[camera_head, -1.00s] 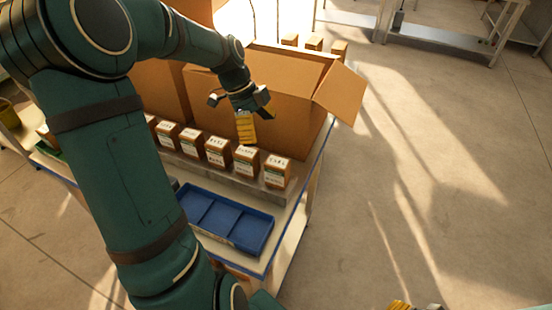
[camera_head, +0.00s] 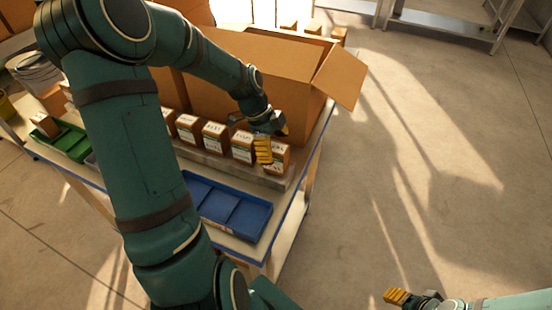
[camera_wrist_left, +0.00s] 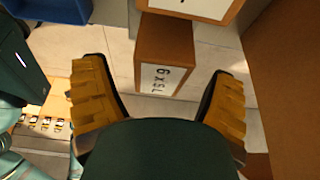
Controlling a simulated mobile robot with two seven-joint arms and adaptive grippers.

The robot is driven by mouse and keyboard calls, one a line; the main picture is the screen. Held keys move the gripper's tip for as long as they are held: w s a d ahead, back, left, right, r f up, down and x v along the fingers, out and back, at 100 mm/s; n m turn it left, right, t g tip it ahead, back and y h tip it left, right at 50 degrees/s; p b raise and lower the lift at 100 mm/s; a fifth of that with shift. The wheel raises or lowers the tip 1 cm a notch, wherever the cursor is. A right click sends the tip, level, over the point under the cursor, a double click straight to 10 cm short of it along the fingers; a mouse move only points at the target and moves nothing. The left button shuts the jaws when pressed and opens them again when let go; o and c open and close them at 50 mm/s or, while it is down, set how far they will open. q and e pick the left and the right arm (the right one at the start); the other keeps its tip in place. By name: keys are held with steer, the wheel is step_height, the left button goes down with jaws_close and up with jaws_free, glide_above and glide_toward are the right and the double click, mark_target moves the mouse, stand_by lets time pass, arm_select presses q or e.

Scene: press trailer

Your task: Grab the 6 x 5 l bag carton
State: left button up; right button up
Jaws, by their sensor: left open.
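The 6 x 5 l bag carton (camera_wrist_left: 165,60) is a small brown box with a white label, seen between the fingers in the left wrist view. In the head view it appears to be the rightmost carton (camera_head: 281,160) of a row, partly hidden by a yellow finger. My left gripper (camera_head: 272,143) is open above that end of the row; its two yellow-padded fingers (camera_wrist_left: 158,80) show apart, with no clear contact on the carton. My right gripper (camera_head: 412,297) shows only partly at the bottom edge, far from the row; its opening is unclear.
Other labelled cartons (camera_head: 214,136) stand to the left in the row on a raised ledge. A large open cardboard box (camera_head: 290,62) stands close behind, its flap jutting right. A blue divided tray (camera_head: 250,222) lies in front. The floor at right is clear.

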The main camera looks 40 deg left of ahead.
arm_select(q)
steer(key=shift+x, duration=1.35)
steer(key=c, duration=1.4)
steer(key=shift+r, duration=0.1)
